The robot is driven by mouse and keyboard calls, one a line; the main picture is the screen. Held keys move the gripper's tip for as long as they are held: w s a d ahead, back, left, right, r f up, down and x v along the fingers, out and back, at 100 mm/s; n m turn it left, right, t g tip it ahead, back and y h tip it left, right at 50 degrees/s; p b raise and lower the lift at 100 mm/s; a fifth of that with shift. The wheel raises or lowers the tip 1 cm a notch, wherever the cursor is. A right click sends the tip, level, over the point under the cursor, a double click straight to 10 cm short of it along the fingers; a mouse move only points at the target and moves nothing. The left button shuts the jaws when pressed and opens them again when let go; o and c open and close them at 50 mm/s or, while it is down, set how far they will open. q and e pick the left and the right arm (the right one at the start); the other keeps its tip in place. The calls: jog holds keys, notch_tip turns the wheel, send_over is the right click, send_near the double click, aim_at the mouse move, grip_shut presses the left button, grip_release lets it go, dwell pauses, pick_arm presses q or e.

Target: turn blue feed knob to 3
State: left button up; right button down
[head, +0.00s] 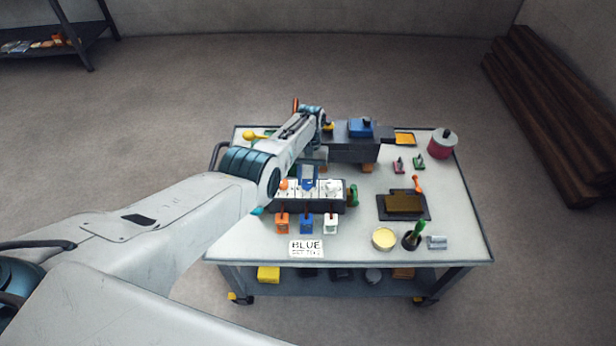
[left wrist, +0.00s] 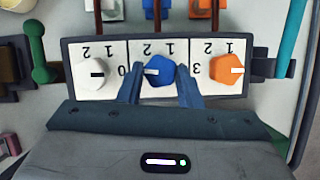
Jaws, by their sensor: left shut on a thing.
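The blue feed knob (left wrist: 160,70) sits in the middle of a white-faced panel in the left wrist view. My left gripper (left wrist: 160,88) is shut on it, one finger at each side. The knob's white mark points left in that view, and the finger there hides any number beside it. The numbers 2 and 1 show upside down above the knob. In the head view my left gripper (head: 308,180) is at the panel (head: 315,207), partly covering the blue knob. A white knob (left wrist: 91,73) and an orange knob (left wrist: 229,69) flank it. My right gripper is not in view.
The panel stands on a wheeled table (head: 465,235). A card reading BLUE (head: 306,248) lies at the front edge. A yellow round tin (head: 384,239) and a dark tray (head: 425,213) are right of it.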

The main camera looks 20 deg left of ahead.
pick_arm(q)
jog(key=shift+a+n, duration=0.1)
jog(key=shift+n, duration=0.4)
jog(key=o, duration=1)
jog(key=shift+r, duration=0.1)
